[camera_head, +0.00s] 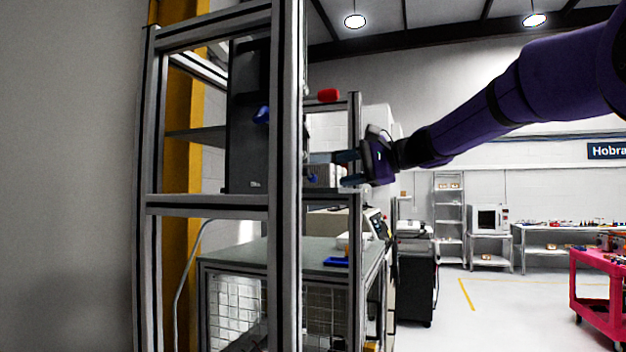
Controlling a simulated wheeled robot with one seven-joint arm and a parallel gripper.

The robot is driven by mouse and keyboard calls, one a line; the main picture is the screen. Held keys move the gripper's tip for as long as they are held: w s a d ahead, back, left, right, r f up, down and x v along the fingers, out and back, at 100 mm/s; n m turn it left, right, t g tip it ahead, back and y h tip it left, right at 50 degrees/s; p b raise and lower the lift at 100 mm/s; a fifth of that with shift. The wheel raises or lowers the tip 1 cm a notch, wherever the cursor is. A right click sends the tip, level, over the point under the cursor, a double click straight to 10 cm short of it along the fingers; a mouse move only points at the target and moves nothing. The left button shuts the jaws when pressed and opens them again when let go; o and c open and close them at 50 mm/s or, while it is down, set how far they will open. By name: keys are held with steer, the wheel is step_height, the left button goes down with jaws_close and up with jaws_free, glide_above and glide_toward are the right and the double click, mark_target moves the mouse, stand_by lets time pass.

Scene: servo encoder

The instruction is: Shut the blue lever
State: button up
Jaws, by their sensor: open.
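The blue lever (261,115) shows as a small blue piece on the dark upright cabinet (247,150), behind the frame's front post. Part of it may be hidden by the post, and its exact angle is hard to tell. My gripper (342,168) is open, with its fingers pointing left. It is to the right of the lever and a little lower, beside the right side of the metal frame. It appears apart from the lever, with the frame's thick post between them in the picture.
The metal frame (286,230) has upright posts and crossbars around the cabinet. A red piece (328,96) sits above my gripper. A bench with a grey top (270,250) is below, with a blue tray (336,261). Open floor lies to the right, before a pink cart (597,300).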

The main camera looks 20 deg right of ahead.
mark_target(313, 178)
steer(key=x, duration=0.8)
steer(key=shift+w+a+f, duration=0.15)
steer(key=shift+w+a, duration=0.1)
